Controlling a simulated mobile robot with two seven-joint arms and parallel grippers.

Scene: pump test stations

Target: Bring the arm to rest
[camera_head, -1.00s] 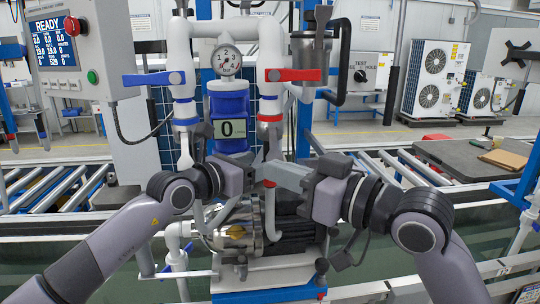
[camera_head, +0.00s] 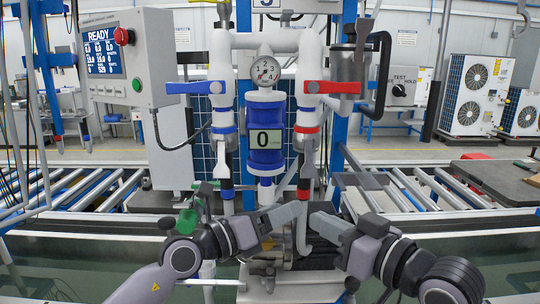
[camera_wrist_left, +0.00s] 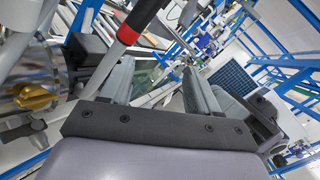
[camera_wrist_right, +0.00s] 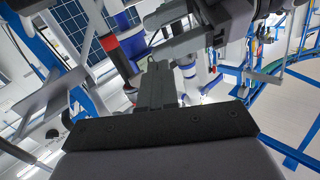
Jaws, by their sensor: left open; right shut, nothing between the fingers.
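My left gripper (camera_head: 288,214) is low in front of the pump station. Its two fingers stand apart and empty in the left wrist view (camera_wrist_left: 160,78). My right gripper (camera_head: 318,222) is close beside it, slightly to the right. Its fingers are together with nothing between them in the right wrist view (camera_wrist_right: 156,82). Both gripper tips are near the white pipework below the valves; I cannot tell whether they touch it or each other. My arms partly hide the pump at the bottom of the station.
The station has a blue valve handle (camera_head: 195,87), a red valve handle (camera_head: 332,87), a gauge (camera_head: 265,70) and a counter (camera_head: 265,139) reading 0. A control box (camera_head: 128,60) reading READY is at left. A roller conveyor (camera_head: 420,190) runs behind. A green part (camera_head: 187,222) is near my left forearm.

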